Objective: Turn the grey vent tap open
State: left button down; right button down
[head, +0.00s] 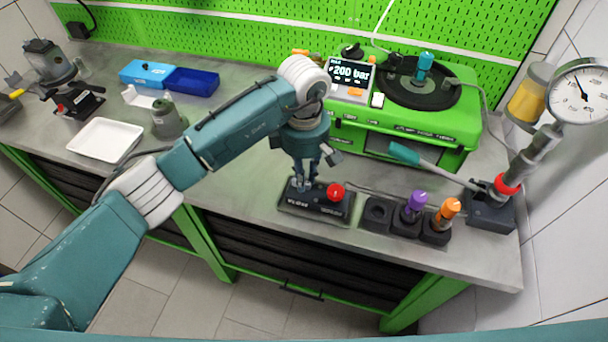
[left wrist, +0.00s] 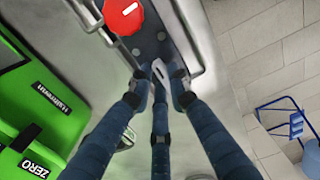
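A dark block (head: 318,208) with a red knob (head: 336,191) lies on the bench. The red knob, with a white mark, also shows in the left wrist view (left wrist: 123,15). A small grey tap lever (left wrist: 160,72) stands on the block beside the knob. My left gripper (head: 306,182) points down over the left part of the block. In the left wrist view its fingertips (left wrist: 163,90) are close around the lever. Whether they press on it cannot be told. The lever is mostly hidden by the fingers in the head view. My right gripper is not in view.
A green test unit (head: 405,140) with a "200 bar" display (head: 350,74) stands behind. To the right are holders with a purple tool (head: 415,205) and an orange one (head: 447,212), then a hand pump with a gauge (head: 583,90). A white tray (head: 104,140) lies left.

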pick_arm(q)
jog(key=shift+w+f+n+b, duration=0.1)
jog(key=shift+f+n+b, duration=0.05)
jog(key=shift+n+b, duration=0.85)
jog(key=n+b, duration=0.2)
jog(key=shift+w+a+b, duration=0.1)
jog(key=shift+b, duration=0.25)
jog(key=n+b, duration=0.3)
jog(key=n, duration=0.2)
jog(key=shift+a+b, duration=0.1)
jog(key=shift+b, duration=0.3)
jog(key=n+b, duration=0.3)
jog(key=n, duration=0.1)
jog(key=shift+a, duration=0.15)
jog(key=shift+a+r+n+b, duration=0.1)
jog(key=shift+r+n+b, duration=0.1)
jog(key=shift+n+b, duration=1.75)
jog(key=shift+n+p, duration=0.55)
jog(key=shift+n, duration=0.1)
